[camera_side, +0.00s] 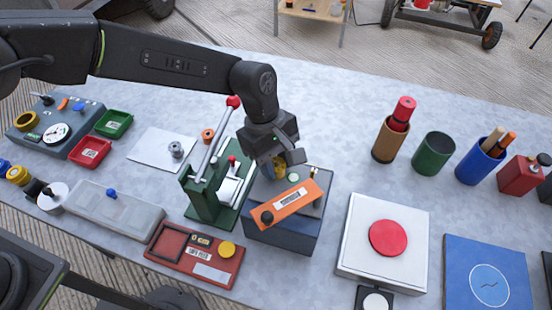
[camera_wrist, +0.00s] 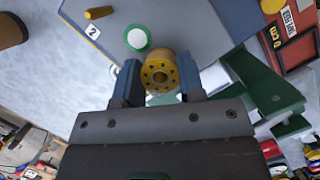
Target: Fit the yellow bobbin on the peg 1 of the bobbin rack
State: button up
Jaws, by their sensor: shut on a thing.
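The yellow bobbin (camera_wrist: 160,70) is held between the blue fingers of my gripper (camera_wrist: 160,76), its round, holed face towards the wrist camera. In the side view the bobbin (camera_side: 279,166) shows partly below my gripper (camera_side: 282,163), over the back left of the blue box-like rack (camera_side: 280,238) with a grey top. The wrist view shows a brass peg (camera_wrist: 98,13) beside a label "2" and a green-rimmed white disc (camera_wrist: 138,38) near the bobbin. I see no peg 1; the bobbin or gripper may hide it. I cannot tell whether the bobbin touches the rack.
An orange labelled bar (camera_side: 289,204) with a black knob lies across the rack's front. A green lever press (camera_side: 208,195) with a red-balled handle stands close on the left. A white box with a red button (camera_side: 388,238) stands to the right. Cups (camera_side: 433,153) stand behind right.

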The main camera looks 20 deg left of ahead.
jog(key=o, duration=1)
jog(key=shift+o, duration=0.3)
jog(key=o, duration=0.4)
jog(key=shift+r, duration=4.4)
